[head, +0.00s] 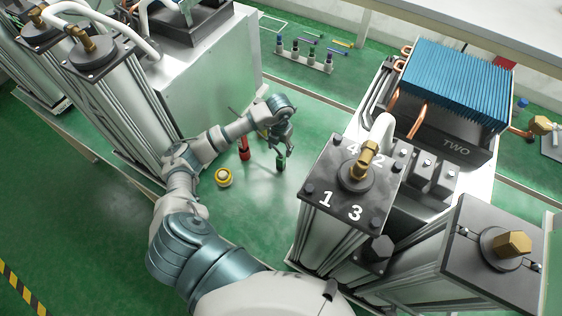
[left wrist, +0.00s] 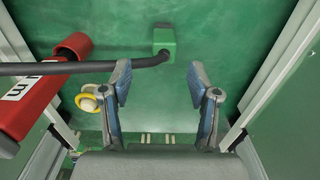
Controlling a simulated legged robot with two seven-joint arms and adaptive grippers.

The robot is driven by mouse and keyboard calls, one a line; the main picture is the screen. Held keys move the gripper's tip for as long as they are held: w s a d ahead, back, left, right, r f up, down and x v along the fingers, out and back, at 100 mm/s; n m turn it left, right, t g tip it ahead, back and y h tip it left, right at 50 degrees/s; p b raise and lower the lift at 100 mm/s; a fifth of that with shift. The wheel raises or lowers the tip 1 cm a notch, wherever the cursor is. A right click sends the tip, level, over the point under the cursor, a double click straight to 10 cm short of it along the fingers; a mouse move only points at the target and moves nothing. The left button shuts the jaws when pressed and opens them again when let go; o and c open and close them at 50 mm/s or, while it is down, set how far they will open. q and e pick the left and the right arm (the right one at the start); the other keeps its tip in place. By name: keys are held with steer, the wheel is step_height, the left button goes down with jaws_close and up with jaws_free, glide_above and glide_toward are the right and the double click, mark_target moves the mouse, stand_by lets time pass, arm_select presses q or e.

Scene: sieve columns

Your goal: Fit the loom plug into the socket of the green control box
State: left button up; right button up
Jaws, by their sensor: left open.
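My left gripper (head: 281,142) hangs over the green floor between the column units, its fingers pointing down. In the left wrist view the gripper (left wrist: 160,82) is open, with nothing between its fingers. A small green block (left wrist: 164,42) lies beyond the fingertips, roughly in line with the gap; it also shows just below the gripper in the head view (head: 281,163). A dark cable (left wrist: 110,68) comes in from the left and meets the block. I cannot tell whether this block is the control box or the plug. No socket can be made out. My right gripper is not in view.
Metal columns with a numbered cap (head: 348,190) stand close on the right. A tall column (head: 115,100) stands on the left.

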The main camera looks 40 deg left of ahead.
mark_target(281, 156)
arm_select(q)
steer(key=f, duration=0.8)
steer(key=shift+d+f, duration=0.15)
steer(key=shift+d, duration=0.1)
jaws_close()
